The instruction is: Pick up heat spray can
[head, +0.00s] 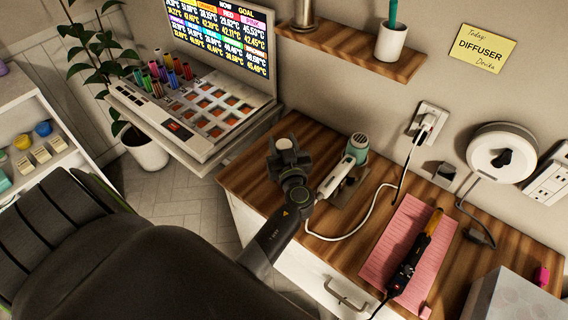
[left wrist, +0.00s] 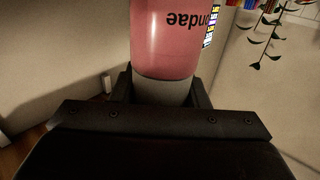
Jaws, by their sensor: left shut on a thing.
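The heat spray can (left wrist: 165,38) shows in the left wrist view as a pink cylinder with a grey lower band and dark upside-down lettering. It stands between the two fingers of my left gripper (left wrist: 160,90), which is shut on it at the grey band. The can's far end is cut off by the top of that view. In the head view my left gripper (head: 287,153) is over the left end of the wooden counter, and I cannot make out the pink can there. My right gripper is not in view.
The wooden counter (head: 240,178) holds a white hair dryer (head: 340,178) with a teal end, and a pink mat (head: 385,250) under a black-and-orange styling iron (head: 415,265). A grey box (head: 510,300) is at front right. A shelf (head: 330,45) hangs above.

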